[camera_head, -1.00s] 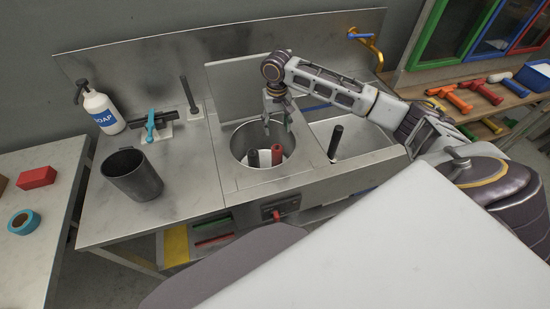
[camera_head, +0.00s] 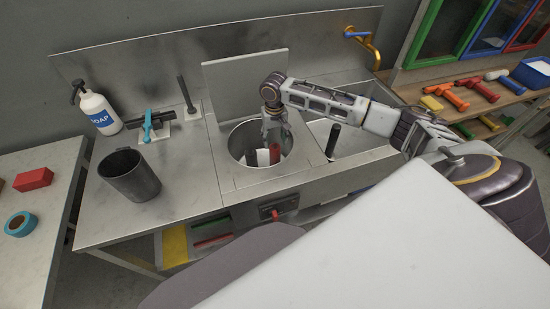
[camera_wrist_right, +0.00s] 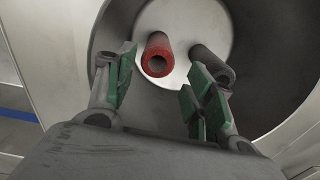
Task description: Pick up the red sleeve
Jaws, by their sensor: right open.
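The red sleeve (camera_head: 275,153) stands in the round metal basin (camera_head: 236,143), partly hidden by my right gripper in the head view. In the right wrist view the red sleeve (camera_wrist_right: 158,50) shows its open end, between the two green-padded fingers and just beyond their tips. My right gripper (camera_head: 275,138) is open and empty over the basin, pointing down. In the right wrist view a dark sleeve (camera_wrist_right: 212,65) stands beside the red one, close to the right-hand finger of the gripper (camera_wrist_right: 160,82). My left gripper is not in view.
The basin wall (camera_wrist_right: 258,95) surrounds the sleeves closely. A raised lid (camera_head: 245,85) stands behind the basin. A black upright post (camera_head: 333,140) stands in the sink on the right. A dark mug (camera_head: 130,178) and a soap bottle (camera_head: 97,110) stand on the left counter.

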